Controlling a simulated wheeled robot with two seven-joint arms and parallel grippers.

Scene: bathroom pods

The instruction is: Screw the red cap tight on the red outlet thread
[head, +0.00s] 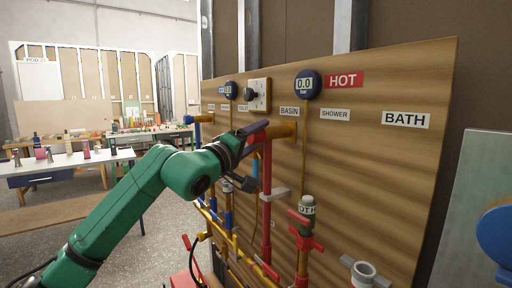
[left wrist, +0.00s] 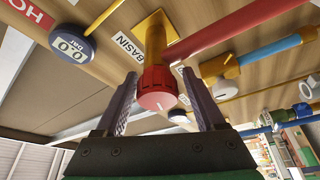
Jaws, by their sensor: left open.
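The red cap (left wrist: 157,90), with a white line on its face, sits at the end of the brass basin outlet (left wrist: 155,38) in the left wrist view. I cannot tell how far it is screwed on, and the thread is hidden. My left gripper (head: 258,154) is open in front of that outlet. In the left wrist view its fingers (left wrist: 160,78) stand either side of the cap, with visible gaps. My right gripper is not in view.
A red pipe (head: 266,205) runs down the wooden board (head: 390,165) close to my left gripper. Valves and a capped fitting (head: 307,205) stand to its right. Blue and yellow pipes (left wrist: 270,53) lie on the right in the left wrist view. Workbenches (head: 75,160) stand behind at left.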

